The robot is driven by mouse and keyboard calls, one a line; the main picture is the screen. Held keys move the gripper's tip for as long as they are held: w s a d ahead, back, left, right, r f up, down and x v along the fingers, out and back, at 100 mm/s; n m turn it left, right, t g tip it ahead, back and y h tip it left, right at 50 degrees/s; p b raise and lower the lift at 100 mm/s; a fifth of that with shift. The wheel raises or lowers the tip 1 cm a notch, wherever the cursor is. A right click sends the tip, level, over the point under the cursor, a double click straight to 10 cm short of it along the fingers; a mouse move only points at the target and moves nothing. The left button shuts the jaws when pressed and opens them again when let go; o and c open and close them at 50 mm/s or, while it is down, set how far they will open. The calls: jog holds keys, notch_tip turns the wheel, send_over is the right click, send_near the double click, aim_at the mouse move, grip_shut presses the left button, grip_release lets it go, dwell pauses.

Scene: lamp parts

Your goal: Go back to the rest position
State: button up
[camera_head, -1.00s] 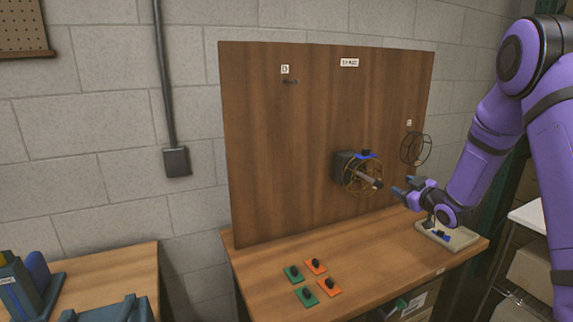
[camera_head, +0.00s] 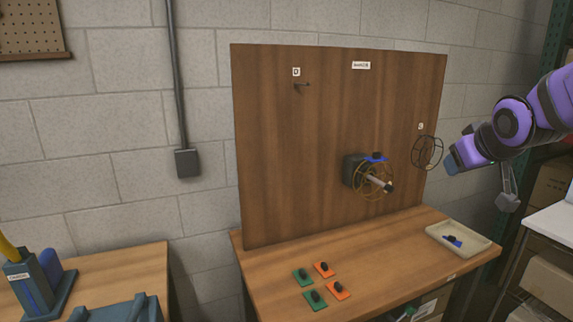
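My gripper (camera_head: 452,166) is at the right, raised above the bench and in front of the black wire cage (camera_head: 427,153) on the board's right side. It points left and down, and I cannot tell whether its fingers are open or shut. A lamp body (camera_head: 354,172) with a round brass-coloured wire cage (camera_head: 374,181) is fixed low on the wooden board (camera_head: 310,130). A pale rod with a dark tip sticks out through the cage, and a blue piece sits on top. No held object is clearly visible.
A beige tray (camera_head: 478,247) with a small blue and black part stands at the bench's right end. Green and orange plates (camera_head: 323,269) with black knobs lie at the front left of the bench (camera_head: 390,242). A second table with blue holders (camera_head: 40,277) is at the left.

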jog(key=s+a+m+g, duration=0.1)
jog(key=s+a+g, duration=0.1)
jog(key=s, duration=0.9)
jog(key=s+a+g+y, duration=0.1)
jog(key=s+a+g, duration=0.1)
jog(key=s, duration=1)
jog(key=shift+a+f+m+g, duration=0.3)
jog(key=shift+a+m+g, duration=0.1)
jog(key=shift+a, duration=0.3)
